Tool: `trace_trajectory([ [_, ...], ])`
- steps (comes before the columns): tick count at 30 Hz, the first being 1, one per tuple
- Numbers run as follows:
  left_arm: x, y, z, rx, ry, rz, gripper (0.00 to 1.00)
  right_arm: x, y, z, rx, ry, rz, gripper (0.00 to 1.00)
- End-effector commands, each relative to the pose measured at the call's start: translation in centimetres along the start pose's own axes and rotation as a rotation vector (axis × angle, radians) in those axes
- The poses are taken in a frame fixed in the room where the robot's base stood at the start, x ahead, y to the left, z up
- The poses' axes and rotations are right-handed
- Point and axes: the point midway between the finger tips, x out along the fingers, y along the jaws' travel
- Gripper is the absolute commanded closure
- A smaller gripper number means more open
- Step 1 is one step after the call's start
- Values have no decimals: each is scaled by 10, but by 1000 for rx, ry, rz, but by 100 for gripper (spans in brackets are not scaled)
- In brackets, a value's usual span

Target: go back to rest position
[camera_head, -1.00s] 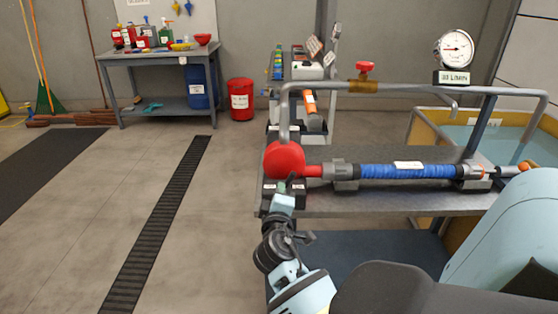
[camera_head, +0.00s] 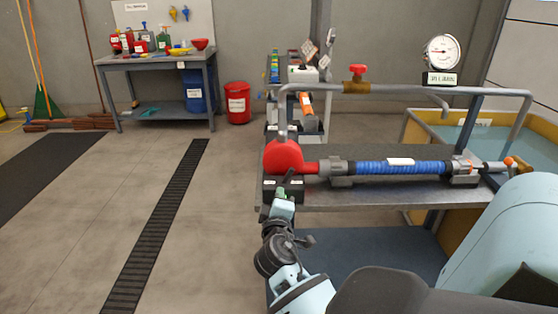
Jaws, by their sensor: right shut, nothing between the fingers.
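My right arm comes in from the lower right. Its gripper (camera_head: 287,186) is at the front left corner of the grey bench, just below the red round bumper (camera_head: 284,157). The gripper is small and partly hidden by its own wrist; nothing shows held in it. I cannot tell whether its tips touch the bumper or the dark block (camera_head: 297,190) beside them. The bumper sits on the left end of the pump, whose blue ribbed body (camera_head: 405,167) lies level in grey clamps. My left gripper is not in view.
A grey pipe with a red-handled valve (camera_head: 357,72) and a round gauge (camera_head: 443,51) runs above the grey bench (camera_head: 385,197). A yellow-rimmed water tank (camera_head: 425,125) stands behind right. A red bin (camera_head: 237,102) and workbench (camera_head: 160,58) stand far left. The left floor is open.

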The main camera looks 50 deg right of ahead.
Motion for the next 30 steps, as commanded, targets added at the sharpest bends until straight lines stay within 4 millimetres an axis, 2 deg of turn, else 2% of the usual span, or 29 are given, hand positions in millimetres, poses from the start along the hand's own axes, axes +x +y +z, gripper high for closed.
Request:
trace_trajectory([
  [11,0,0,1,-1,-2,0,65,-1,-2,0,0,3,-4,100],
  [14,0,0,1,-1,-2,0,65,-9,-17,5,4,23,-38,100],
  [17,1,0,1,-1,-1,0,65,-28,-49,14,23,70,-120,100],
  [21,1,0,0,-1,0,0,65,-77,-112,38,76,144,-307,100],
  [23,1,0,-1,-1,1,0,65,-103,-137,50,107,169,-395,100],
  [27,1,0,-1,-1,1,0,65,-170,-188,82,189,194,-611,100],
  [29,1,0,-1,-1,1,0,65,-202,-205,98,229,191,-706,100],
  [30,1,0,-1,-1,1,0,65,-224,-215,108,256,185,-769,100],
])
